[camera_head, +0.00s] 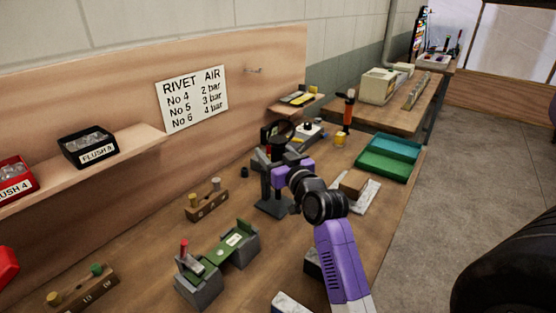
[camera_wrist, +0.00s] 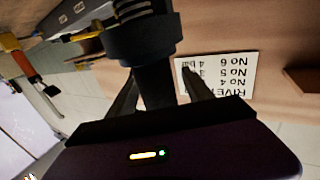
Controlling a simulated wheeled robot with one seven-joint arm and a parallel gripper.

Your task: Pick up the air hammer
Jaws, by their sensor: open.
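My gripper (camera_head: 276,164), with a purple body, is open at a black stand (camera_head: 272,207) in the middle of the bench. A dark tool with a rounded black top (camera_head: 283,130) is at the stand, just beyond the fingers; it looks like the air hammer, but my arm partly hides it. In the wrist view, a dark cylinder with a wide ribbed collar (camera_wrist: 145,42) is between the two spread fingers (camera_wrist: 160,88). I cannot tell whether they touch it. An orange and black upright tool (camera_head: 348,110) stands farther back.
A green tray (camera_head: 388,158) lies to the right. A green part on grey blocks (camera_head: 233,240) and a wooden peg block (camera_head: 208,205) are on the left. A sign (camera_head: 192,98) hangs on the back board. A shelf (camera_head: 95,163) holds rivet bins.

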